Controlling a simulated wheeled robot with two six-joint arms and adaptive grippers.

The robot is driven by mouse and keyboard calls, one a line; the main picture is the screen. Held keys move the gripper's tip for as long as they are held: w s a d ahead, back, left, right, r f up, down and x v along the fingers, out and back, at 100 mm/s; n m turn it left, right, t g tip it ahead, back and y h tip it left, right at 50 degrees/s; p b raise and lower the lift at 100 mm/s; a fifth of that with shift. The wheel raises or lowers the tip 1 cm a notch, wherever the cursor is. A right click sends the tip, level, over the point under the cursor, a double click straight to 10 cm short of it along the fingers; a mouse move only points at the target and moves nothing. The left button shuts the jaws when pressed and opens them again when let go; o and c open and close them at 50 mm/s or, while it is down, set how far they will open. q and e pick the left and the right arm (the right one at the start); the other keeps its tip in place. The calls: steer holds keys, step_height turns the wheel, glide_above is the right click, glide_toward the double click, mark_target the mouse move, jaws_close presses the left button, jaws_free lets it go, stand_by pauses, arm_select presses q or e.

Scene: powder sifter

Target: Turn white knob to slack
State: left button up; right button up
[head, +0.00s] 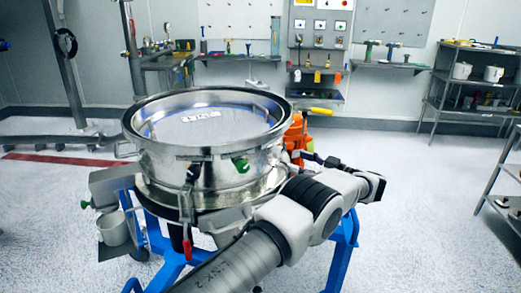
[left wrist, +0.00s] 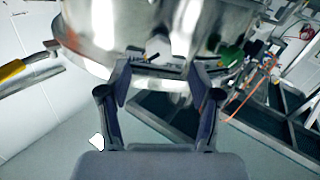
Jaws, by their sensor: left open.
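The steel sifter drum (head: 215,150) stands in the middle of the head view on a blue frame. My left gripper (head: 308,157) is at the drum's right side, small and partly hidden by my own wrist. In the left wrist view, my left gripper (left wrist: 161,70) is open, its two dark fingers pointing at the drum's lower wall (left wrist: 150,25). A small dark fitting (left wrist: 152,57) shows between the fingertips. I see no hold on it. I cannot clearly make out a white knob; a small white patch (left wrist: 97,142) shows beside the left finger. My right gripper is not in view.
A green knob (head: 241,165) is on the drum's front, and a red-tipped lever (head: 187,246) hangs below. An orange part (head: 296,135) and a yellow handle (head: 320,111) are at the drum's right. Shelves (head: 475,80) stand back right.

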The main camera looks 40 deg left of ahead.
mark_target(281, 153)
arm_select(q)
steer(key=a, duration=0.2)
steer(key=a+p, duration=0.1)
steer(key=a, duration=0.4)
steer(key=shift+r+p, duration=0.25)
steer(key=shift+p, duration=0.05)
steer(key=shift+d+r, duration=0.1)
steer(key=shift+d, duration=0.2)
steer(key=c, duration=1.1)
